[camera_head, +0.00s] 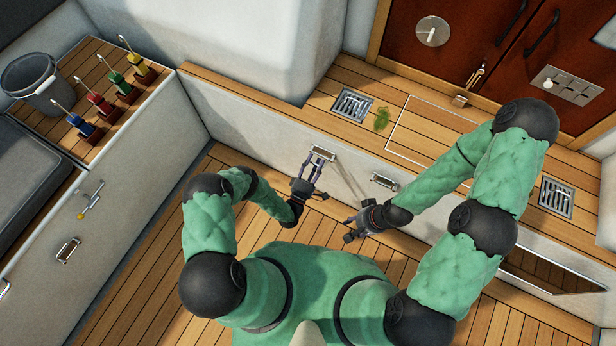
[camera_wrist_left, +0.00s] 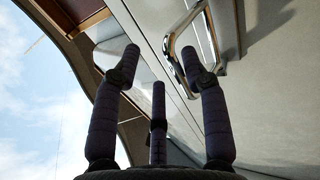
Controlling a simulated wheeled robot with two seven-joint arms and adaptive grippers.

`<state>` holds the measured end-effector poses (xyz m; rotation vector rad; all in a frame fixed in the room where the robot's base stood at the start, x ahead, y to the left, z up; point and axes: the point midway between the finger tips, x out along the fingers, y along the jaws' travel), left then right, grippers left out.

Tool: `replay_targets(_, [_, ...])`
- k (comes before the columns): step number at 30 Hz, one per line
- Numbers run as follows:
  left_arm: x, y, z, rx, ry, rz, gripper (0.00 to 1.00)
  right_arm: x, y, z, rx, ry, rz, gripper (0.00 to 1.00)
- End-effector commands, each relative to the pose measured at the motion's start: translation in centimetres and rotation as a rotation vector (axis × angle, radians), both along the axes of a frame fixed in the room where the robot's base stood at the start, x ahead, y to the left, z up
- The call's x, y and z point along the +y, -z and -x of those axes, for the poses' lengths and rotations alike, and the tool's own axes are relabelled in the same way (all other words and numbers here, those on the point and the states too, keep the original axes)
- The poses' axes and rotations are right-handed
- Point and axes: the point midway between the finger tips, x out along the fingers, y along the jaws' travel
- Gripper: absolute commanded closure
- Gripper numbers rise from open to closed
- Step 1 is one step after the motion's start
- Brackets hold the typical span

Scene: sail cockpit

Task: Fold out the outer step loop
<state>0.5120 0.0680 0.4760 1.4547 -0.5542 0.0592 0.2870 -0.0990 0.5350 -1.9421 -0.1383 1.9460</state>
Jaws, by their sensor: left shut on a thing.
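A chromed step loop (camera_head: 322,153) is on the upright white face below the wooden ledge. It also shows large in the left wrist view (camera_wrist_left: 172,40), where it stands out from the panel. My left gripper (camera_head: 317,163) reaches up to this loop and is shut on it; in the wrist view the right finger lies against the loop's bar and the other fingers stand apart from it. A second loop (camera_head: 384,180) sits further right on the same face. My right gripper (camera_head: 351,228) is lower, clear of both loops, with its fingers apart and empty.
The wooden ledge (camera_head: 300,90) above carries a drain grate (camera_head: 352,105) and a green leaf-like thing (camera_head: 381,119). At the left, a grey bucket (camera_head: 33,82) stands beside several coloured handles. A recess opens at the lower right. The plank floor (camera_head: 150,245) at left is clear.

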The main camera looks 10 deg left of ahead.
Motion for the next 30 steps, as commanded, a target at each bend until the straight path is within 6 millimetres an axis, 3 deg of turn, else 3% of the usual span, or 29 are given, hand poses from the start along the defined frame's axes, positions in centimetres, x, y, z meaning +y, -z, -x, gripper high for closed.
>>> replay_targets(7, [1.4, 2.1, 4.6, 0.008, -0.005, 0.007, 0.61, 0.0, 0.0, 0.0, 0.0, 0.0, 0.0, 0.6])
replay_targets(15, [2.6, 3.6, 8.0, 0.006, -0.004, 0.004, 0.61, 0.0, 0.0, 0.0, 0.0, 0.0, 0.0, 0.6])
replay_targets(30, [3.0, 4.2, 9.3, 0.002, -0.001, 0.003, 0.61, 0.0, 0.0, 0.0, 0.0, 0.0, 0.0, 0.6])
